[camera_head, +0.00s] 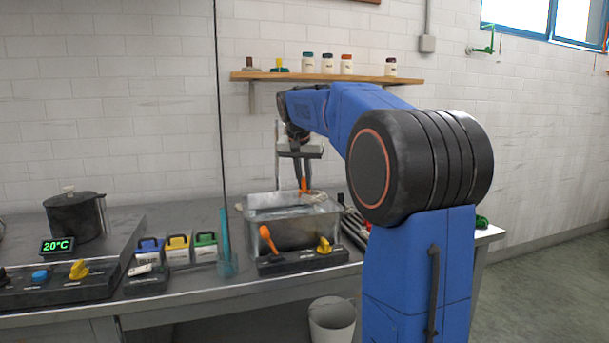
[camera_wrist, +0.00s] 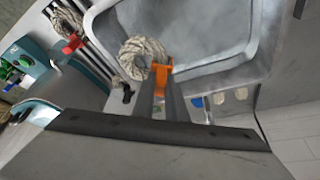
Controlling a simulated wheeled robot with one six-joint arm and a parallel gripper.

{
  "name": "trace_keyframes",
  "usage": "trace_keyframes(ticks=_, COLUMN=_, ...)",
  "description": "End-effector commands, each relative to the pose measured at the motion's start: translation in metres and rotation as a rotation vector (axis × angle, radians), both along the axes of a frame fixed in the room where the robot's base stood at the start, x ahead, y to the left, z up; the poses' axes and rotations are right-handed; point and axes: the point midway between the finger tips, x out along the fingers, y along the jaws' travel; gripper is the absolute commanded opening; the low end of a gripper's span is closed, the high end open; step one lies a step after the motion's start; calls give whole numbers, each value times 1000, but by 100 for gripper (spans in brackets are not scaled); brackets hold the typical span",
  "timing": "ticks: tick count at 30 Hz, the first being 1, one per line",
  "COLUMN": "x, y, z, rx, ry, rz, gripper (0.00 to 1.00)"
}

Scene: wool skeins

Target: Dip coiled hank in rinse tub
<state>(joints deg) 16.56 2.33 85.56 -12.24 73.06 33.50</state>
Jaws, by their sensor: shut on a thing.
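My gripper (camera_head: 303,186) points down over the far right part of the grey metal tub (camera_head: 292,237). It is shut on an orange piece (camera_wrist: 160,76) attached to the cream coiled hank (camera_wrist: 143,56). In the head view the hank (camera_head: 312,197) shows only in part, near the tub's rim. In the wrist view the hank overlaps the corner of the tub (camera_wrist: 250,30), whose inside looks grey and cloudy. I cannot tell whether the hank touches the rim or any liquid.
Another cream hank (camera_wrist: 66,22) with a red piece lies beside the tub on dark rails. A control box (camera_head: 303,260) with orange and yellow knobs stands before the tub. A dark pot (camera_head: 76,216) is at left. A shelf (camera_head: 325,78) with jars hangs behind.

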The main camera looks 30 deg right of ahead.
Motion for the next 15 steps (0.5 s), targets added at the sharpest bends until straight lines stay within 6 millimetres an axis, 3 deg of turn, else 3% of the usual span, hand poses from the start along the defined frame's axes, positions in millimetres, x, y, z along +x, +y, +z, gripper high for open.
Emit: trace_keyframes(ticks=15, x=0, y=0, z=-42, rx=0, ry=1, rz=-1, gripper=0)
